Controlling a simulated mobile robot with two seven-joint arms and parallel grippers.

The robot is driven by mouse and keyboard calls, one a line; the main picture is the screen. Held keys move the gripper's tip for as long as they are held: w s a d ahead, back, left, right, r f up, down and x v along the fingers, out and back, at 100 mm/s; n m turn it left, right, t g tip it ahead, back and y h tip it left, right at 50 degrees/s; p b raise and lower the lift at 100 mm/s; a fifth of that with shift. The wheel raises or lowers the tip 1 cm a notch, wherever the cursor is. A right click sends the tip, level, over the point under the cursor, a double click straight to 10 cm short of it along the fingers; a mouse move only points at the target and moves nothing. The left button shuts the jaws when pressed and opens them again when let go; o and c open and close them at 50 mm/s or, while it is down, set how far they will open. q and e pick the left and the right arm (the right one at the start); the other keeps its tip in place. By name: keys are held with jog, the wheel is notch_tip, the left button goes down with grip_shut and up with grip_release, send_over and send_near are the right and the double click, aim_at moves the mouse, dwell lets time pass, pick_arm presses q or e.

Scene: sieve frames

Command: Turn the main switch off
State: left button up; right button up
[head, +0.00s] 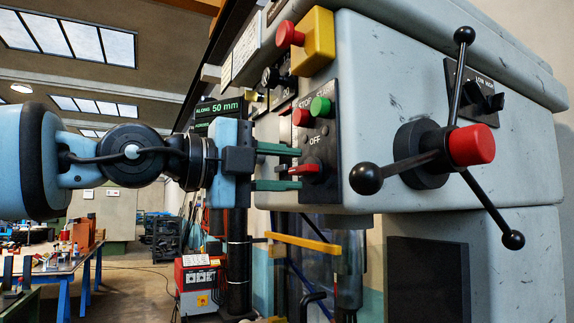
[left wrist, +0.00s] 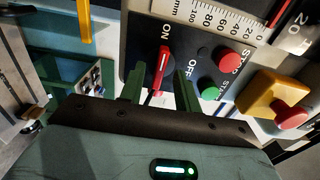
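The main switch is a red handle (head: 308,169) on a black panel (head: 330,180) of the grey machine. In the left wrist view the red handle (left wrist: 163,68) lines up with the ON label, and the OFF label is to its right. My left gripper (head: 297,167) is open, with one green finger above the handle and one below it in the head view. In the left wrist view the handle lies between the fingers of the left gripper (left wrist: 160,84). I cannot tell whether either finger touches it. My right gripper is not in view.
A red stop button (head: 301,117) and a green start button (head: 320,106) sit just above the switch. A yellow box with a red button (head: 290,34) stands out higher up. A three-armed handwheel (head: 430,152) projects at the right. A yellow bar (head: 303,243) is below.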

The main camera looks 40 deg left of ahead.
pick_arm(q)
jog(key=shift+w+d, duration=0.2)
jog(key=shift+w, duration=0.2)
grip_shut()
